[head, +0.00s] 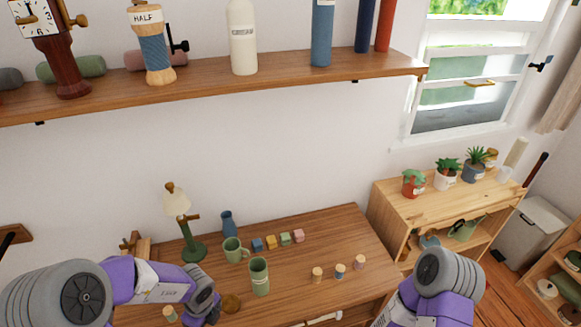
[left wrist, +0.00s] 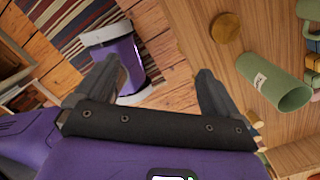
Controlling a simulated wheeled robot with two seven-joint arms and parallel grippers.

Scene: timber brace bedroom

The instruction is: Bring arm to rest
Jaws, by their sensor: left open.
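My left gripper (left wrist: 157,78) shows in the left wrist view with its two dark fingers spread wide apart and nothing between them. It hangs beside the edge of the wooden desk (left wrist: 195,45), with striped rug and floorboards below. In the head view, my left arm comes in at the lower left and reaches over the desk's near left part; its fingertips cannot be made out there. My right arm stands at the lower right, in front of the desk's right side; its gripper is out of view.
A green cup (head: 259,277), a green mug (head: 235,249), a round wooden disc (head: 231,303) and a lamp (head: 187,222) stand close to my left arm. A shelf (head: 215,82) spans above; a low cabinet (head: 440,205) stands right.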

